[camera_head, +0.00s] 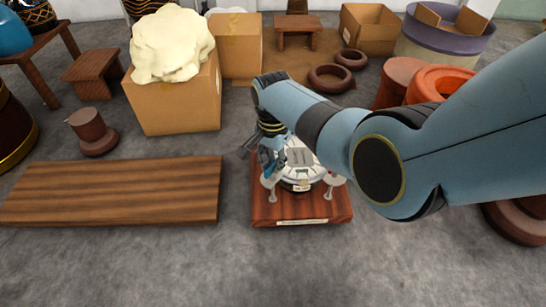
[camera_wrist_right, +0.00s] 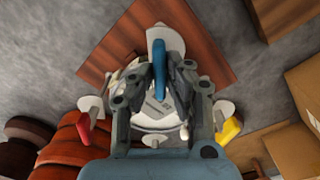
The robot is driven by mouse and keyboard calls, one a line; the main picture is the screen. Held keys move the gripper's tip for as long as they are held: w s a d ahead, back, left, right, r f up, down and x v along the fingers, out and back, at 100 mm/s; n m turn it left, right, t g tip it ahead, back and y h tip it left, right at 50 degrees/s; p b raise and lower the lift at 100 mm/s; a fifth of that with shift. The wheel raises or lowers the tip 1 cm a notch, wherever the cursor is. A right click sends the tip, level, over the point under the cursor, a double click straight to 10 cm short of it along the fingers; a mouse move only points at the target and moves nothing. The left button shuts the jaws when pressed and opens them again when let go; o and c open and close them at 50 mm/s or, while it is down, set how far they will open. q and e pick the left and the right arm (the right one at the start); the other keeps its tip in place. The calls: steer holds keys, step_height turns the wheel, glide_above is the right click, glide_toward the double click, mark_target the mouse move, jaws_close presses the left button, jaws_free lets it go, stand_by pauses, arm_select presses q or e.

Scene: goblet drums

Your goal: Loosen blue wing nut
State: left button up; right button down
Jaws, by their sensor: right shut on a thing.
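The blue wing nut (camera_wrist_right: 161,66) stands upright between the fingertips of my right gripper (camera_wrist_right: 158,78) in the right wrist view. The gripper is shut on it. A white round drum fixture (camera_wrist_right: 150,108) lies below the fingers, on a reddish wooden board (camera_wrist_right: 108,55). In the head view my right gripper (camera_head: 268,158) reaches down at the left side of the white fixture (camera_head: 307,172); the nut is hard to make out there. My left gripper is not in view.
A red wing nut (camera_wrist_right: 83,135) and a yellow wing nut (camera_wrist_right: 229,131) sit at other sides of the fixture. A long wooden plank (camera_head: 110,190) lies left of the board. Cardboard boxes (camera_head: 178,103) stand behind. The floor in front is clear.

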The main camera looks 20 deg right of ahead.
steer(key=n+p, duration=0.1)
steer(key=n, duration=0.2)
steer(key=shift+r+n, duration=0.1)
steer(key=shift+n, duration=0.3)
steer(key=n+p, duration=0.1)
steer(key=n, duration=0.2)
steer(key=shift+n, duration=0.3)
steer(key=n, duration=0.3)
steer(key=shift+n+p, duration=0.3)
steer(key=shift+p, duration=0.05)
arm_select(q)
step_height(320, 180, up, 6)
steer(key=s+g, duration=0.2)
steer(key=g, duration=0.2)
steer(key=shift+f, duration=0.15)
arm_select(e)
steer(key=shift+n, duration=2.1)
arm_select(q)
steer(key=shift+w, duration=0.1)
arm_select(e)
steer(key=c, duration=1.3)
jaws_free()
steer(key=shift+c, duration=0.2)
